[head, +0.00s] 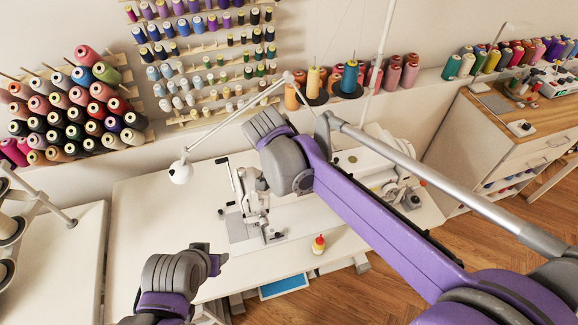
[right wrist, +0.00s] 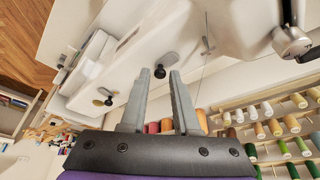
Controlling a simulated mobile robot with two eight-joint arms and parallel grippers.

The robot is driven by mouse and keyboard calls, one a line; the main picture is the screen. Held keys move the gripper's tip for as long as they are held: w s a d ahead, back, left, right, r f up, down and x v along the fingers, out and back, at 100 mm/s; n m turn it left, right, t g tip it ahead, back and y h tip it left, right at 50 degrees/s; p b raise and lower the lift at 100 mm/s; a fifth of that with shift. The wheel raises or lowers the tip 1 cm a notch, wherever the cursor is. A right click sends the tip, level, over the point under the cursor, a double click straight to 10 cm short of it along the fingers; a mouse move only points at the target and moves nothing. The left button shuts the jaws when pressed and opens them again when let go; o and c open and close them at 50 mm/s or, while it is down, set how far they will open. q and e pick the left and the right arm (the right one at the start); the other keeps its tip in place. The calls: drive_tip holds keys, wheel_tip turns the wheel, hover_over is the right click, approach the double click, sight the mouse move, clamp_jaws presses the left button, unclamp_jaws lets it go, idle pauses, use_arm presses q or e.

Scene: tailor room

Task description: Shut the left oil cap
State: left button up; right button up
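The white sewing machine (head: 350,157) stands on the white table, partly hidden by my right arm in the head view. In the right wrist view, a grey cap with a black knob (right wrist: 160,72) lies on the machine top, just at my right gripper's fingertips (right wrist: 160,80). By the layout it looks like the left oil cap. Contact is not clear. The right fingers are apart, with nothing held. A second cap with a black knob (right wrist: 107,101) lies further left in that view. Whether either cap is open is unclear. My left gripper (head: 216,256) hovers by the table's front; its finger gap is unclear.
A red-capped yellow bottle (head: 319,244) stands near the table's front edge. A white lamp (head: 181,172) hangs over the table's left part. Thread racks (head: 205,50) and cones line the wall behind. The table's left part is clear.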

drive_tip(key=shift+o, duration=1.1)
drive_tip(key=shift+r, duration=0.15)
drive_tip(key=v, duration=1)
drive_tip(key=shift+s+r, duration=0.25)
